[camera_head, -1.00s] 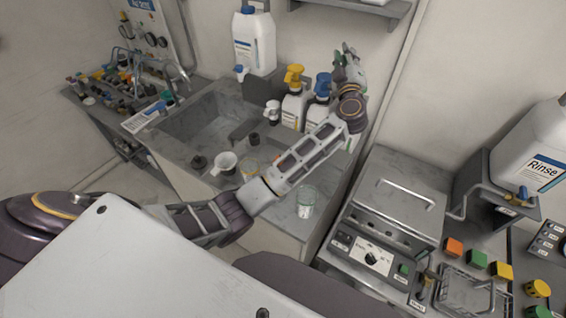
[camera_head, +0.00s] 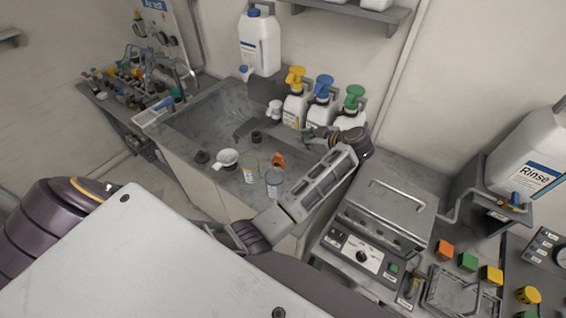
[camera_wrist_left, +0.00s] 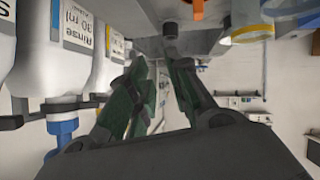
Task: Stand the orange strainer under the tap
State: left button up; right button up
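The small orange strainer (camera_head: 279,160) is on the counter right of the sink, partly beside my left forearm; I cannot tell its pose. Its orange edge shows at the top of the left wrist view (camera_wrist_left: 192,8). My left gripper (camera_head: 311,134) is low in front of the pump bottles, right of and apart from the strainer. In the left wrist view its two green-lined fingers (camera_wrist_left: 157,68) stand apart with nothing between them. A curved tap (camera_head: 186,76) stands at the sink's back left. A white jug (camera_head: 260,45) on the wall has a small blue-and-white spout (camera_head: 245,72). My right gripper is not seen.
A yellow-rimmed glass (camera_head: 251,167), a blue-rimmed glass (camera_head: 274,183), a white handled cup (camera_head: 227,159) and dark stoppers (camera_head: 202,157) crowd the counter. Pump bottles (camera_head: 320,110) line the back. A metal-lidded unit (camera_head: 392,208) stands to the right. The sink basin (camera_head: 208,112) is largely clear.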

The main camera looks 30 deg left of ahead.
pick_arm(q)
jog(key=s+d+f+g, duration=0.1)
jog(key=s+f+g, duration=0.1)
jog(key=s+f, duration=0.1)
jog(key=shift+s+d+f+m+g+h, duration=0.2)
jog(key=shift+s+d+m+g+h, duration=0.1)
jog(key=shift+s, duration=0.55)
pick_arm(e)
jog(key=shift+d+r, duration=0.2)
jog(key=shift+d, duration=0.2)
pick_arm(q)
jog(key=shift+a, duration=0.1)
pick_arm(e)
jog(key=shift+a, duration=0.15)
